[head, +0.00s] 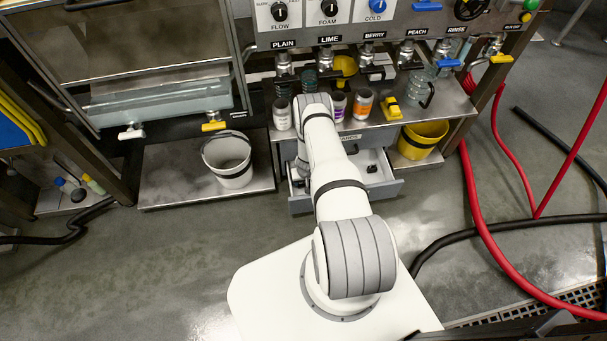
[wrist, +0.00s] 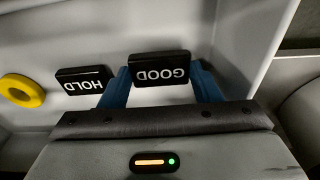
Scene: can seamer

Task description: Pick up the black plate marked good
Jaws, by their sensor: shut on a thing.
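The black plate marked GOOD (wrist: 160,62) is in the wrist view, upside down, in a light grey drawer. My gripper (wrist: 163,78) has a blue finger at each side of this plate and is shut on it. The plate appears to be still inside the drawer; I cannot tell whether it touches the floor. In the head view my arm hides the gripper and this plate.
A black plate marked HOLD (wrist: 86,80) lies just left of the gripper, with a yellow ring (wrist: 22,90) beyond it. The drawer (head: 384,189) stands open under the counter. A white bucket (head: 229,165) and a yellow bucket (head: 421,140) flank it. Red hoses (head: 480,220) cross the floor at right.

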